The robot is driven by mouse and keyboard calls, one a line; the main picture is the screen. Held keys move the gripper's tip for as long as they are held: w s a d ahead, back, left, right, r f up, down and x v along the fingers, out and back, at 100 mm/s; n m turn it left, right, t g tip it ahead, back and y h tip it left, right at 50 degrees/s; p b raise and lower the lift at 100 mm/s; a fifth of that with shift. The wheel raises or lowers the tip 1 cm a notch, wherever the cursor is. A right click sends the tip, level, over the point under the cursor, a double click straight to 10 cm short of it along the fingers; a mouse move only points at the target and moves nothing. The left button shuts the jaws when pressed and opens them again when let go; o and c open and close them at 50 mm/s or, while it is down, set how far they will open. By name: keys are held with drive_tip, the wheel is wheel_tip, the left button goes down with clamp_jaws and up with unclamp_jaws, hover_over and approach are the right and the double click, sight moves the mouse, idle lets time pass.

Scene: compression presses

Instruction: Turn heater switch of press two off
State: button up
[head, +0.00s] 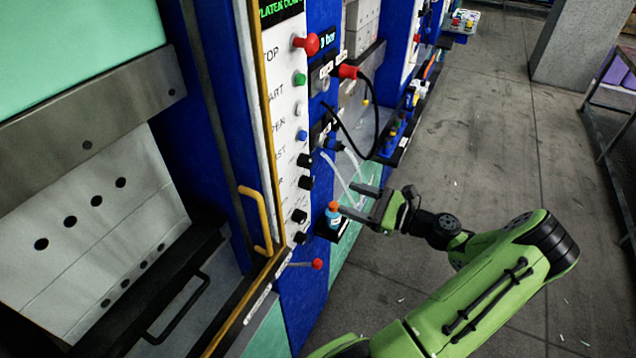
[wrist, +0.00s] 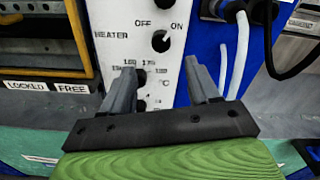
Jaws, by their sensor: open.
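In the wrist view the heater switch (wrist: 160,41) is a small black knob on a white panel (wrist: 118,18). "HEATER" is printed to its left, "OFF" at its upper left and "ON" at its upper right. Which way its pointer faces is too small to tell. My gripper (wrist: 162,76) is open and empty, its fingers apart in front of the panel, below the switch in the picture. A temperature knob (wrist: 140,81) shows between the fingers. In the head view my gripper (head: 356,201) is right of the knob column; which knob there is the heater switch is unclear.
A yellow handle (head: 262,220) and a red-tipped lever (head: 317,264) are near the panel's lower part. A blue bottle with an orange cap (head: 333,215) stands on a small shelf close to my fingers. Hoses and a black cable (head: 375,120) hang beyond. The floor at right is open.

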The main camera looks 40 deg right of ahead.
sight(312, 184)
drive_tip(key=p+x, duration=0.1)
drive_tip(key=x, duration=0.8)
drive_tip(key=shift+d, duration=0.1)
drive_tip(key=shift+w+f, duration=0.1)
drive_tip(key=shift+w, duration=0.15)
drive_tip(key=c, duration=1)
